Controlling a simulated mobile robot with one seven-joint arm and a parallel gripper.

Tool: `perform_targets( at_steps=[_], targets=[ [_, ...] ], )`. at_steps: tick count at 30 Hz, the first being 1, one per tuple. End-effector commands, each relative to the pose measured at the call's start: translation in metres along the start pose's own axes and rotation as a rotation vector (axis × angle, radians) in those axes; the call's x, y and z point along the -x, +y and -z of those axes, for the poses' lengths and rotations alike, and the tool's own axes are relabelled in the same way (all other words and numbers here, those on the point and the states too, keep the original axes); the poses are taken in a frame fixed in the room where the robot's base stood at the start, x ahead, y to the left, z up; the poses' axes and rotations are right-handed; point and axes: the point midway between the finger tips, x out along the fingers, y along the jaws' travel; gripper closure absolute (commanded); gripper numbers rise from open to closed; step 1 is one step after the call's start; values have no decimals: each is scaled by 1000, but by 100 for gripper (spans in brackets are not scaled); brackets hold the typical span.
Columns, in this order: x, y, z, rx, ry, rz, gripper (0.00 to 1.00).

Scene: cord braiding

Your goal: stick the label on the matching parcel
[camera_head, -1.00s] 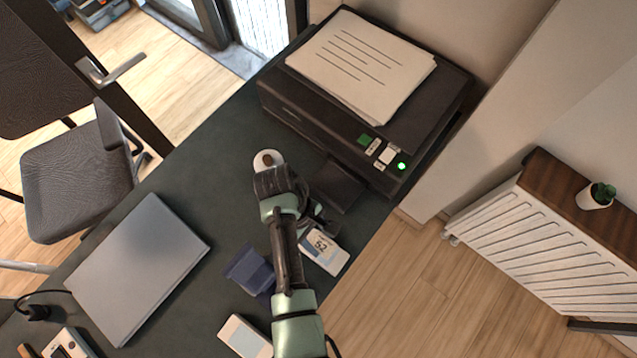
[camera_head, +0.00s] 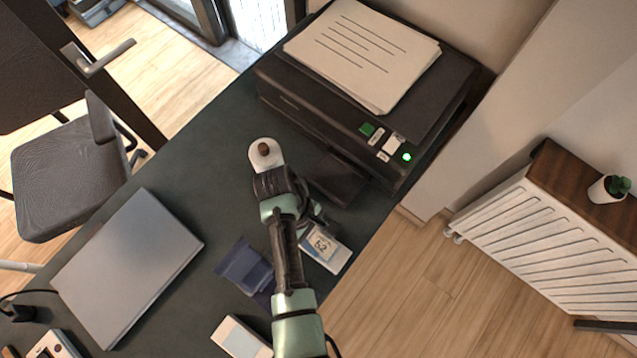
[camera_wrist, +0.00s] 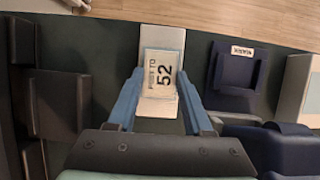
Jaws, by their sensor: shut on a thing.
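A cream label (camera_wrist: 160,70) with "POST TO 52" on it is between my gripper's (camera_wrist: 160,78) blue fingertips in the wrist view. My gripper is shut on it. Behind the label is a white parcel (camera_wrist: 163,38); whether they touch I cannot tell. In the head view the parcel (camera_head: 334,262) lies near the desk's right edge, with a "52" showing (camera_head: 321,244), and my arm partly hides my gripper. A dark blue parcel (camera_head: 243,266) with a small white name tag (camera_wrist: 238,49) lies beside it. A pale parcel (camera_head: 240,337) lies nearer the bottom.
A black printer (camera_head: 330,135) with paper (camera_head: 360,50) on top and a green light stands at the back of the dark desk (camera_head: 205,180). A grey closed laptop (camera_head: 130,265) lies at left. Clear desk lies between the laptop and printer.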

Motion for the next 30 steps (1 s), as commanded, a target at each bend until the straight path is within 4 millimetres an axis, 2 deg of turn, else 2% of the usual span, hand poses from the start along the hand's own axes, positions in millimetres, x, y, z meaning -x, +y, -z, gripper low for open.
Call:
perform_targets(
  at_steps=[30],
  targets=[
    [-5,0,2,0,1,-1,100]
  ],
)
